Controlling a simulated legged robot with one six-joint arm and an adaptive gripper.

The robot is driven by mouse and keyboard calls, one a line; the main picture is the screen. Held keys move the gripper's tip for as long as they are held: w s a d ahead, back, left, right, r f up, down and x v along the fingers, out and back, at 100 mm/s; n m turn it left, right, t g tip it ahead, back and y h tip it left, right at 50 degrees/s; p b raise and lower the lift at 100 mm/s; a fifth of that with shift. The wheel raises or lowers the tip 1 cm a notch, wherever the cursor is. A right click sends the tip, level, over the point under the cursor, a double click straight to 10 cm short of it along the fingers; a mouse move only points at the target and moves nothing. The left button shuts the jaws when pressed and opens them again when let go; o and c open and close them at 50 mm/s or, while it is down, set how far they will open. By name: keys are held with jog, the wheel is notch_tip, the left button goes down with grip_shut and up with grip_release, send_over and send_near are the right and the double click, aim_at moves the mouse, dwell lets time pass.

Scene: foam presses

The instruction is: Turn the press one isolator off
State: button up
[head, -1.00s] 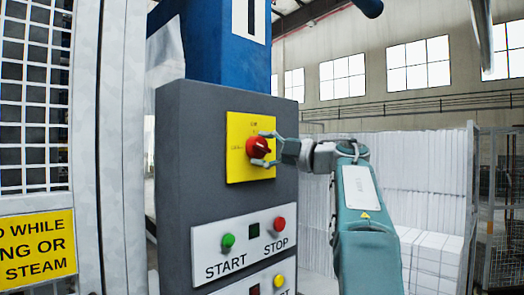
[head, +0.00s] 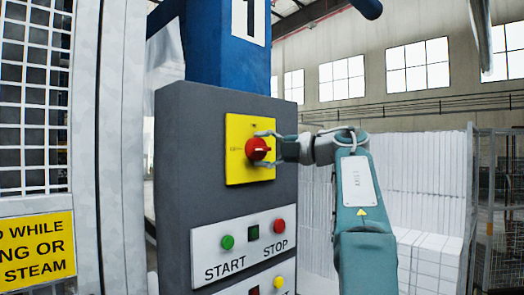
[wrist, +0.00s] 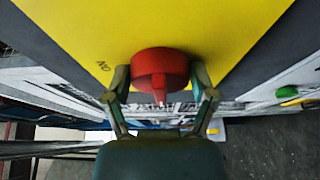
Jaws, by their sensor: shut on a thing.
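The press one isolator is a red rotary knob (head: 257,149) on a yellow plate (head: 236,172), on the dark grey panel under the blue column marked 1. In the wrist view the red knob (wrist: 160,72) sits between the two fingers, with the word ON on the yellow plate (wrist: 190,22) to its left. My gripper (head: 265,149) reaches in from the right and is shut on the knob, one finger on each side. The knob's handle appears roughly level in the head view.
Below the isolator is a white plate (head: 240,262) with a green START button (head: 227,242) and a red STOP button (head: 278,226). A yellow button (head: 278,283) is lower down. A mesh guard with a yellow warning sign (head: 36,247) stands at left. White foam blocks (head: 430,245) are stacked behind my arm.

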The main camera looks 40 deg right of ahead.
jog(key=shift+w+d+f, duration=0.1)
jog(key=shift+f, duration=0.2)
jog(key=o, duration=1)
jog(key=shift+o, duration=0.2)
jog(key=shift+r, duration=0.1)
jog(key=shift+r, duration=0.1)
jog(key=v, duration=1.2)
